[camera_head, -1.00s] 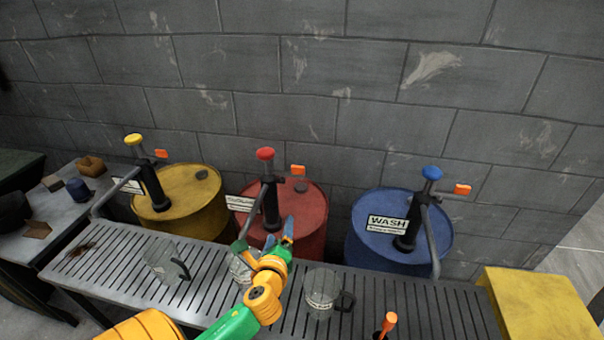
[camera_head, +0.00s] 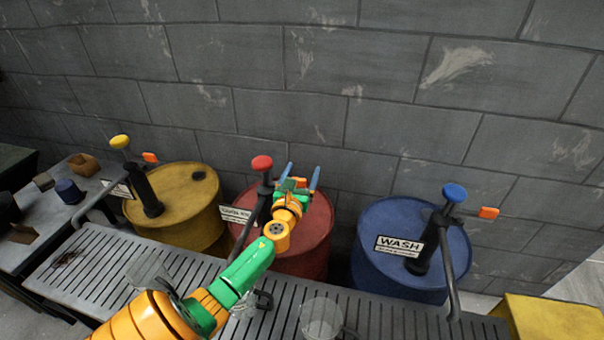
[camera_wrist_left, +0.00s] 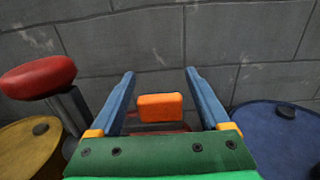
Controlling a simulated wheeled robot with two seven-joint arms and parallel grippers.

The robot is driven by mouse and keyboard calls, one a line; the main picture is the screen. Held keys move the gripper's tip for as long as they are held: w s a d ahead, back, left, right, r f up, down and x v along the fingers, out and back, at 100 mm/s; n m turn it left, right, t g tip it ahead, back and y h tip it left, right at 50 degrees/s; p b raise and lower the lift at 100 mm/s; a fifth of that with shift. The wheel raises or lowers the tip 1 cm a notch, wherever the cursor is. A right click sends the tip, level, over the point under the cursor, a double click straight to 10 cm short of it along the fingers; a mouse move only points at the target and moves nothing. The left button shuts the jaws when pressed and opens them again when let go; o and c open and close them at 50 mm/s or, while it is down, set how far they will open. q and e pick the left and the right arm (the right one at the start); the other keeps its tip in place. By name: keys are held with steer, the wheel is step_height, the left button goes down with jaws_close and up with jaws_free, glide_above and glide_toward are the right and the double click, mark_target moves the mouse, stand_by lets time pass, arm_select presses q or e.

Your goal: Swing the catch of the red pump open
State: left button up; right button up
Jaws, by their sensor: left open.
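The red pump has a red knob (camera_head: 262,162) on a dark post and stands on the red drum (camera_head: 318,222). The knob also shows at the left of the left wrist view (camera_wrist_left: 38,77). The pump's orange catch (camera_wrist_left: 160,107) sits between the fingers in the left wrist view, with a gap on each side. In the head view the catch (camera_head: 300,181) is partly hidden by my gripper. My left gripper (camera_head: 302,174) is open above the red drum, right of the pump post. My right gripper is not in view.
A yellow drum (camera_head: 180,205) with a yellow-knobbed pump stands to the left, a blue drum (camera_head: 385,222) with a blue-knobbed pump to the right. Clear mugs, one of them here (camera_head: 321,322), stand on the slatted bench (camera_head: 90,262) in front. A block wall (camera_head: 330,110) rises behind.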

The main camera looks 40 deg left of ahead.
arm_select(q)
steer(key=shift+r, duration=0.1)
steer(key=shift+s, duration=0.1)
steer(key=shift+c, duration=1)
jaws_close()
